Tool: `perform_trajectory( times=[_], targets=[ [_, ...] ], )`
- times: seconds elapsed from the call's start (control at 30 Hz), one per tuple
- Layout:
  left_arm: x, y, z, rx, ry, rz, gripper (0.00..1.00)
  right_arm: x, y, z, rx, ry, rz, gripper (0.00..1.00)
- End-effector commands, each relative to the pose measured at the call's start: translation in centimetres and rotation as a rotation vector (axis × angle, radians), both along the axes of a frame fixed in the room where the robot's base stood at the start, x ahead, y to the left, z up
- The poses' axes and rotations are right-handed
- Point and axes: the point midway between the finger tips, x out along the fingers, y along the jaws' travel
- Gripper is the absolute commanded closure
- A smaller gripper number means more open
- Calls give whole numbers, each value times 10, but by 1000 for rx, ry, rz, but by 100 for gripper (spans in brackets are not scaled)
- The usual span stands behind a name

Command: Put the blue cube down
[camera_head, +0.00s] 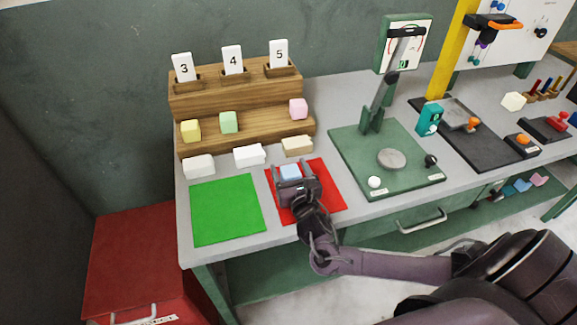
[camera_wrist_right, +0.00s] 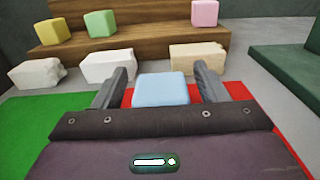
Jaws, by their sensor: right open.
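The light blue cube (camera_head: 291,172) sits on the red mat (camera_head: 328,203), toward its back part. It also shows in the right wrist view (camera_wrist_right: 161,89), between the two fingers. My right gripper (camera_head: 293,178) is open around the cube, low over the red mat, with a finger on each side. In the wrist view, gaps show between the cube and both fingers (camera_wrist_right: 160,84). The cube's lower part is hidden by the gripper body. My left gripper is not in view.
A green mat (camera_head: 227,210) lies left of the red mat. Behind are white blocks (camera_head: 199,167), a tan block (camera_head: 297,145) and a wooden stepped rack (camera_head: 245,136) with yellow, green and pink cubes. A green press (camera_head: 350,150) stands to the right.

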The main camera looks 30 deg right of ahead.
Motion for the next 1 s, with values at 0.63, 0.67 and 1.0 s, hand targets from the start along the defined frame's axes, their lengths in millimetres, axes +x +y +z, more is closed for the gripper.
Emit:
perform_trajectory(
  times=[0.63,0.67,1.0],
  targets=[
    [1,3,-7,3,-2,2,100,-102,24,1,0,-1,-1,33],
    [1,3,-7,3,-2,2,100,-102,24,1,0,-1,-1,33],
    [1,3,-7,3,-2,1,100,-103,25,1,0,-1,-1,33]
  ],
)
